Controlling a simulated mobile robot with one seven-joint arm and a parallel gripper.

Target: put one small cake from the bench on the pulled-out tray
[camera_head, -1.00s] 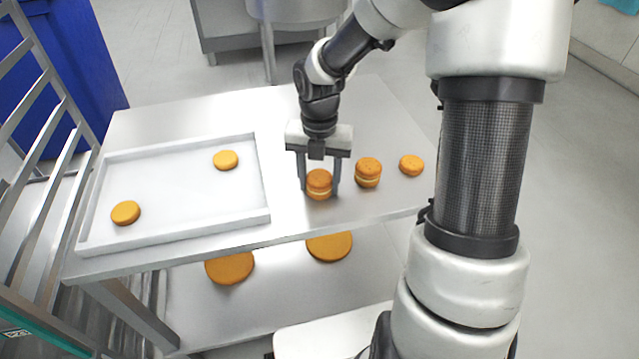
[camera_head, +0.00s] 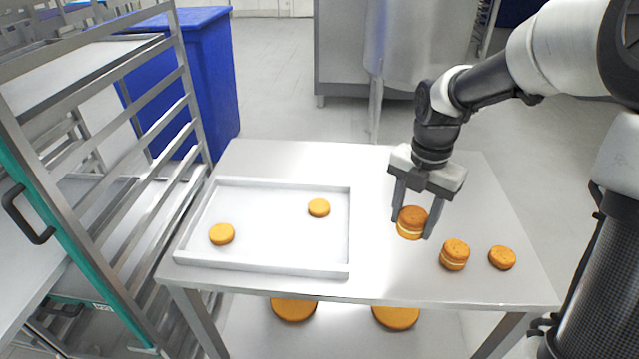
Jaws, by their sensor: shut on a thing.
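My gripper (camera_head: 410,226) is shut on a small round golden-brown filled cake (camera_head: 412,222), with a finger on each side. The cake appears raised a little above the steel bench (camera_head: 300,158). A second filled cake (camera_head: 455,254), with a pale band around its middle, stands to its right on the bench. A thinner round piece (camera_head: 502,257) lies farther right. A white low-rimmed tray (camera_head: 265,267) is on the left of the bench, left of my gripper. Two single round pieces lie in it, one at left (camera_head: 221,234) and one at upper right (camera_head: 319,208).
A steel rack (camera_head: 190,100) with a teal-edged door and dark handle (camera_head: 28,214) stands left of the bench. A tray (camera_head: 80,62) sits high in it. A blue bin (camera_head: 215,80) is behind. Large orange rounds (camera_head: 293,308) show below the bench top. Most of the white tray is bare.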

